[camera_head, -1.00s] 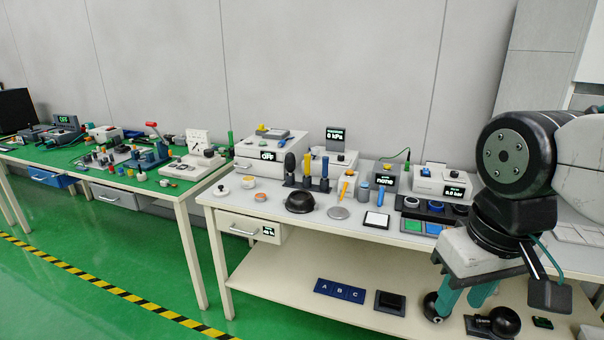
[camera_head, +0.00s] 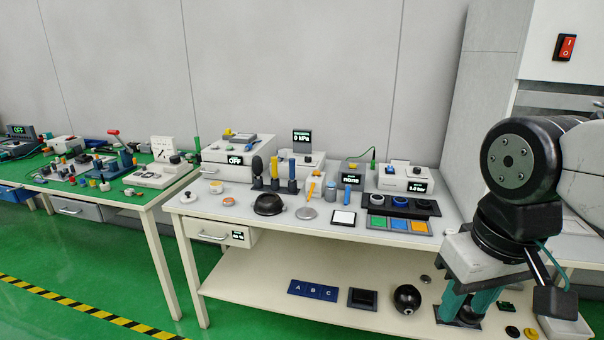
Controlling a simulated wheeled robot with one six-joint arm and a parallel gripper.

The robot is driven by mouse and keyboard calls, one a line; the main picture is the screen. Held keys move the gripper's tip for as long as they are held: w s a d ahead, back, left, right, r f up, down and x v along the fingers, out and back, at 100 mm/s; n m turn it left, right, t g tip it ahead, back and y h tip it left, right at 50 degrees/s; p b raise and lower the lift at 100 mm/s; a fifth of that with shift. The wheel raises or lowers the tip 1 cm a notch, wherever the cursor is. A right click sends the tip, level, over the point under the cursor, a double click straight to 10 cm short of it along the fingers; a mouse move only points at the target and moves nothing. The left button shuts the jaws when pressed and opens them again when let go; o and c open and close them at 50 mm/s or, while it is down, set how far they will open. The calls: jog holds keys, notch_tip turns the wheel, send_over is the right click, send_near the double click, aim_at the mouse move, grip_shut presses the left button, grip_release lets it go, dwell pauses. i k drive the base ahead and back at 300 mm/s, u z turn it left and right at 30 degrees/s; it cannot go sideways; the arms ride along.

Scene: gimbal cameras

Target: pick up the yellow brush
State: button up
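A tool with a yellow handle (camera_head: 274,172) stands upright in a dark rack on the white table, between a black bulb-headed tool (camera_head: 257,168) and a dark blue one (camera_head: 292,172). An orange-yellow handled tool (camera_head: 312,188) stands or leans just right of the rack. I cannot tell from this distance which of these is the yellow brush. My gripper (camera_head: 468,305) hangs at the right, pointing down, in front of the table. Its teal fingers are apart with nothing visible between them. It is well to the right of the rack and touches neither tool.
A black bowl (camera_head: 269,204), a grey disc (camera_head: 306,213) and a white square pad (camera_head: 343,218) lie along the table's front. Colored tiles (camera_head: 398,224) sit at its right. The lower shelf (camera_head: 250,293) holds a black ball (camera_head: 407,298). A green-topped table (camera_head: 120,206) stands left.

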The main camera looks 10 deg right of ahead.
aim_at(274, 160)
jog(key=z, duration=0.4)
jog(key=k, duration=0.45)
jog(key=u, duration=0.4)
jog(key=i, duration=0.65)
jog(key=u, duration=1.15)
jog(key=i, duration=1.45)
jog(key=z, duration=1)
jog(key=i, duration=0.85)
jog(key=z, duration=0.95)
